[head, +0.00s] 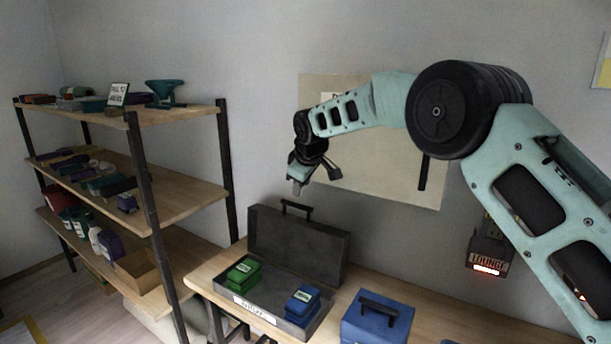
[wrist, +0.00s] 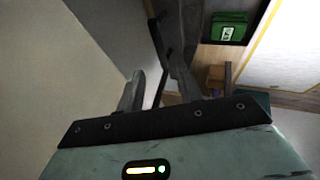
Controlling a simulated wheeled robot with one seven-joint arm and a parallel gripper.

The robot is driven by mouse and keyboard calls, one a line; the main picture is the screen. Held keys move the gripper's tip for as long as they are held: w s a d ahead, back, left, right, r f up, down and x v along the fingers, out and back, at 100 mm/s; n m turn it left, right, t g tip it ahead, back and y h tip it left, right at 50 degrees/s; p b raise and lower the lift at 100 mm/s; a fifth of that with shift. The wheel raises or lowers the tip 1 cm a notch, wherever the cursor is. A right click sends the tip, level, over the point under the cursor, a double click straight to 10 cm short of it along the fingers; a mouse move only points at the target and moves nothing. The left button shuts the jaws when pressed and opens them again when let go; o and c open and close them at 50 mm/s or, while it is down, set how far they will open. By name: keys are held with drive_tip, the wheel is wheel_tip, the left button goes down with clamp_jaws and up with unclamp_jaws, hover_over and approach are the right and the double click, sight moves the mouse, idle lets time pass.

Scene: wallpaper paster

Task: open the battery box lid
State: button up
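The battery box (head: 238,300) is a dark grey case on the wooden bench, with a white label on its front. Its lid (head: 300,248) stands upright, swung open at the back, with a black handle (head: 297,207) on its top edge. A green battery (head: 243,271) sits in the left of the box and a blue one (head: 302,302) in the right. The green battery also shows in the wrist view (wrist: 228,30). The wrist view shows the fingers (wrist: 157,85) apart.
A blue box with a black handle (head: 378,318) stands right of the battery box on the bench (head: 350,280). A loaded shelf rack (head: 175,190) stands at left. A beige board (head: 400,187) and a lit sign (head: 489,262) are on the wall behind.

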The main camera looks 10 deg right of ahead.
drive_tip(key=b+v, duration=0.1)
drive_tip(key=v, duration=0.5)
drive_tip(key=shift+s, duration=0.1)
drive_tip(key=s+a+f+m+g+y, duration=0.1)
drive_tip(key=s+g, duration=0.1)
drive_tip(key=s, duration=1.1)
drive_tip(key=s+a+f+m+g, duration=0.1)
drive_tip(key=s+a+f, duration=0.1)
drive_tip(key=s, duration=1.1)
drive_tip(key=s+d+f+g, duration=0.1)
drive_tip(key=s+d+f, duration=0.1)
drive_tip(key=s, duration=0.6)
drive_tip(key=s+d+f+m+g+h, duration=0.1)
drive_tip(key=s+d, duration=0.3)
drive_tip(key=s, duration=0.4)
drive_tip(key=s+d+f, duration=0.3)
drive_tip(key=s, duration=0.5)
drive_tip(key=shift+s+d+f+m+g+h, duration=0.2)
drive_tip(key=shift+s+f+m+g+h, duration=0.1)
drive_tip(key=shift+g, duration=0.1)
drive_tip(key=shift+w, duration=0.1)
